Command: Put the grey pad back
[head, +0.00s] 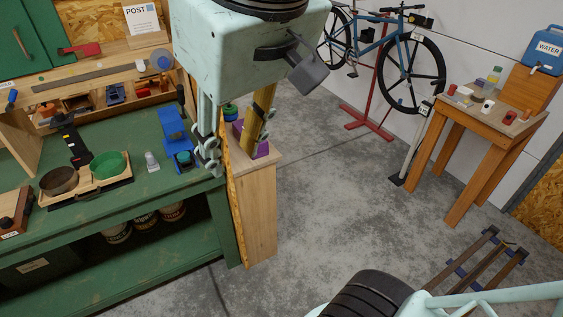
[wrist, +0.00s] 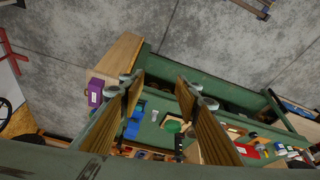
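I cannot make out a grey pad for certain in either view. My gripper (head: 228,160) hangs at the right end of the green bench (head: 130,210), in front of a purple box (head: 262,149). Its two fingers are spread apart, with nothing visible between them. In the wrist view the open fingers (wrist: 162,88) frame part of the bench, and the purple box (wrist: 95,92) lies to their left. My gripper hides part of the bench end in the head view.
On the bench are a blue tool (head: 172,122), a small pale bottle (head: 152,162), a green bowl (head: 110,165), a brown round dish (head: 59,180) and a black tool (head: 75,145). A wooden side table (head: 490,125) stands right, near a bicycle (head: 385,55).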

